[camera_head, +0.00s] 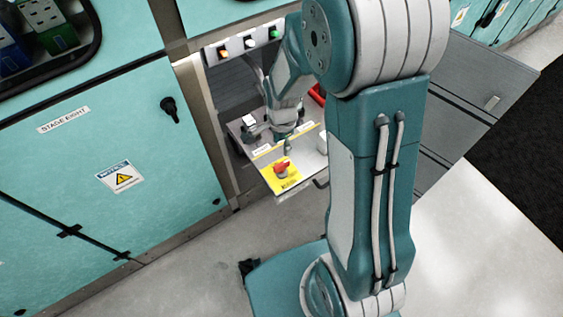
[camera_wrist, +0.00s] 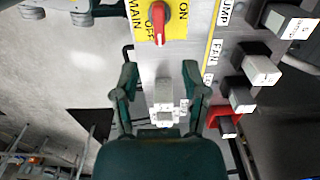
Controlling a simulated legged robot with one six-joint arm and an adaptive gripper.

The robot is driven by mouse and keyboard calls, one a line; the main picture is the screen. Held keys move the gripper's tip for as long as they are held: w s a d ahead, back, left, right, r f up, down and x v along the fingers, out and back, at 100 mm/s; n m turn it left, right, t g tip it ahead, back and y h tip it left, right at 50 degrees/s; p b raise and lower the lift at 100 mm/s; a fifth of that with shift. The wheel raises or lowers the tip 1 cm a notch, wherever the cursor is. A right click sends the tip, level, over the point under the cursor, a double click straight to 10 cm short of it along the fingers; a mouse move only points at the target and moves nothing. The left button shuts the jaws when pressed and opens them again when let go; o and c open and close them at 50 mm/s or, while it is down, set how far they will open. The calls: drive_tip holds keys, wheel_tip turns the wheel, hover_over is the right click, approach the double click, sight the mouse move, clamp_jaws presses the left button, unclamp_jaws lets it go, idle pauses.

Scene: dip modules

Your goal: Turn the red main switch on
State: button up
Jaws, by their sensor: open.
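The red main switch (camera_head: 282,168) sits on a yellow plate (camera_head: 293,183) at the front of a grey panel. In the wrist view, the red switch (camera_wrist: 158,22) is near the top edge, its handle running roughly up and down the picture. "MAIN", "OFF" and "ON" are printed around it on the yellow plate (camera_wrist: 178,30); OFF is beside the handle's lower left, ON to its right. My gripper (camera_wrist: 160,78) is open, its fingers spread apart below the switch in the wrist view and not touching it. In the head view, my gripper (camera_head: 286,147) is small and partly hidden above the panel.
Grey block-like modules (camera_wrist: 262,70) stand along the panel's right in the wrist view, one in a red surround. A pale block (camera_wrist: 165,95) shows between my fingers. Teal cabinets (camera_head: 90,150) stand left in the head view; buttons (camera_head: 250,43) line the top.

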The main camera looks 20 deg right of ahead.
sight(281, 163)
wheel_tip(281, 163, down, 10)
drive_tip(key=shift+f, duration=0.25)
idle(0.3)
clamp_jaws()
